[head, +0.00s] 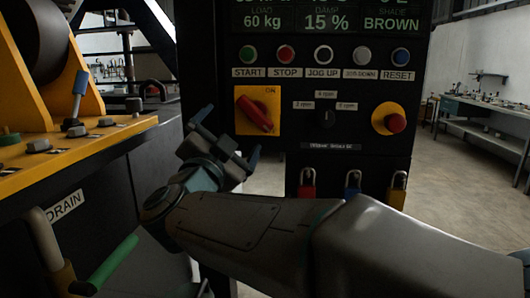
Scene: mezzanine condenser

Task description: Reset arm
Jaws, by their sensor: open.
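My gripper (229,133) is in front of the left edge of a black control panel (350,85). Its two blue-tipped fingers are spread apart with nothing between them. My arm stretches from the lower right across the picture to it. The gripper is left of and below a red rotary switch (254,114) on a yellow plate marked ON. I cannot tell whether a finger touches the panel.
A yellow-and-black machine (65,150) with a green-handled lever (112,262) stands left. A workbench (485,118) is far right, beyond open floor.

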